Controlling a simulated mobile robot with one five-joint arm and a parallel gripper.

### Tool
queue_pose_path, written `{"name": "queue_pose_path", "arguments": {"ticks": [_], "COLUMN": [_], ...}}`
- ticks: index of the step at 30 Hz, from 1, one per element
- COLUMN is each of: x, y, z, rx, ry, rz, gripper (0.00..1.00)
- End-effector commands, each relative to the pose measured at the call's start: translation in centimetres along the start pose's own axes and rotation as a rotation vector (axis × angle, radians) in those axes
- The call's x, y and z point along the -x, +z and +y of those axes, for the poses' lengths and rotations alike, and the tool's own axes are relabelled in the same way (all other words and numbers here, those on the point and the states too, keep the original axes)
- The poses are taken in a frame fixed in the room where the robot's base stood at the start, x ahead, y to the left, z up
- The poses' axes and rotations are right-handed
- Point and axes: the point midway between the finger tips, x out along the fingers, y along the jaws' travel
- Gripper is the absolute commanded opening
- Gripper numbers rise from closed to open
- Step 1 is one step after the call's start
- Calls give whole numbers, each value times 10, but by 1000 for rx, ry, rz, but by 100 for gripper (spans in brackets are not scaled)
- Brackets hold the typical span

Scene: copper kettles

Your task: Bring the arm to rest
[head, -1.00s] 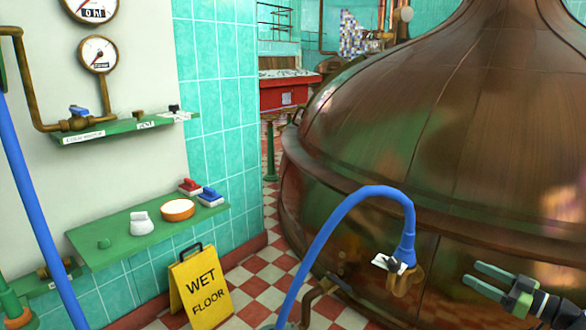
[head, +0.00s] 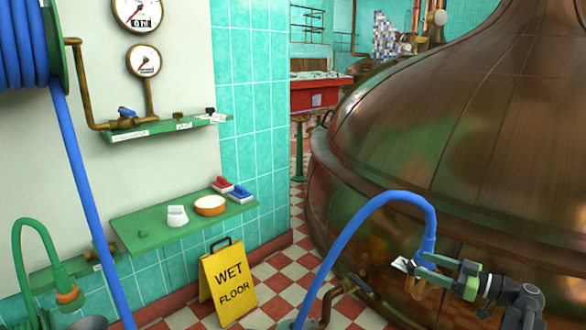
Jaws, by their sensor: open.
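My gripper (head: 417,264) is at the lower right, at the end of my arm. Its two green-grey fingers point left and are spread apart, and I see nothing held between them. In the picture the fingers overlap the brass tap (head: 416,288) and the end of the blue hose (head: 428,235) on the copper kettle (head: 440,150). I cannot tell whether they touch. A small white tag (head: 401,265) shows just left of the fingertips.
A yellow wet floor sign (head: 229,285) stands on the checkered floor (head: 277,275) between wall and kettle. A green shelf (head: 150,226) holds brushes, a white scoop and an orange-rimmed bowl (head: 210,205). A green hose (head: 33,225) hangs at left. A red table (head: 318,92) stands behind.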

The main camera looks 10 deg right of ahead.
Motion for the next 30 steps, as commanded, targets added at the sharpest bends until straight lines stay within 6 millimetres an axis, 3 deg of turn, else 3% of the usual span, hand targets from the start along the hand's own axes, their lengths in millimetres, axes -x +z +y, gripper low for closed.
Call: {"name": "queue_pose_path", "arguments": {"ticks": [1,5,9,12,15,19,23,26,30], "x": [-34,-130,-223,-272,-299,-312,-305,-287,-253], "y": [-4,2,26,49,74,102,129,145,158], "z": [-14,-64,-144,-208,-262,-312,-337,-329,-291], "rx": [-1,-3,-48,-95,-137,-178,-213,-256,-351], "ry": [-57,-226,-408,-508,-550,-522,-371,-166,189], "rz": [-18,-114,-304,-495,-699,-957,-1218,-1375,-1494], "gripper": [63,63,63,63,63,63,63,63,63]}}
